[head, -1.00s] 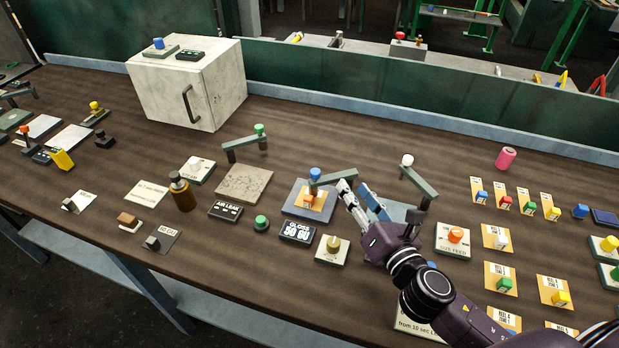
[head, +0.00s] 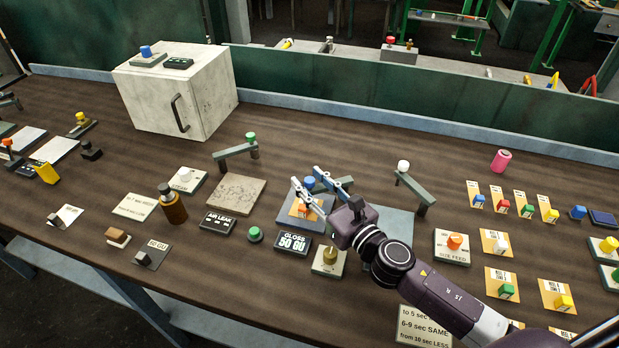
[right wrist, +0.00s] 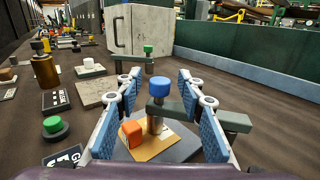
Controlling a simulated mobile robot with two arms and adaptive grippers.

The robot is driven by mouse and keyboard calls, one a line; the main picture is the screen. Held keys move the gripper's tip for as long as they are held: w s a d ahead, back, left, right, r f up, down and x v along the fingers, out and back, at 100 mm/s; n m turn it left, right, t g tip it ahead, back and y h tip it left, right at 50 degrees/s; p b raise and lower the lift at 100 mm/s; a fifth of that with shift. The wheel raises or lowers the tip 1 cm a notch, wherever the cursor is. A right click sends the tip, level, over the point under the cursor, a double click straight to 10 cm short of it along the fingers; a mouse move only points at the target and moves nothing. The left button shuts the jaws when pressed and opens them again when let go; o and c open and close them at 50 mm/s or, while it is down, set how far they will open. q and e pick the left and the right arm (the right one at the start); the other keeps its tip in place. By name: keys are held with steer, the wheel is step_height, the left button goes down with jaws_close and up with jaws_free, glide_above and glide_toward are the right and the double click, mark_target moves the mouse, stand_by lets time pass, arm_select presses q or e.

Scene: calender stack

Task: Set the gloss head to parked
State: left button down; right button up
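The arm with a blue knob, which I take for the gloss head, stands behind the "GLOSS 50 GU" display (head: 293,243). Its blue knob (head: 309,183) also shows in the right wrist view (right wrist: 160,87). Its grey-green bar (right wrist: 205,115) runs right from the knob to its post end. The knob end is over a grey pad with an orange card (right wrist: 155,147) and an orange block (right wrist: 131,132). My right gripper (head: 305,177) is open, its blue-padded fingers either side of the knob, with gaps showing in the wrist view. My left gripper is out of view.
A similar arm with a green knob (head: 251,137) stands left, and one with a white knob (head: 403,166) right. A brass-knobbed box (head: 329,258) and a green button (head: 255,234) sit in front. A white cabinet (head: 180,95) stands at back left.

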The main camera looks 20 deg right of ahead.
steer(key=shift+w+a, duration=0.1)
steer(key=shift+w, duration=0.15)
jaws_close()
stand_by(0.3)
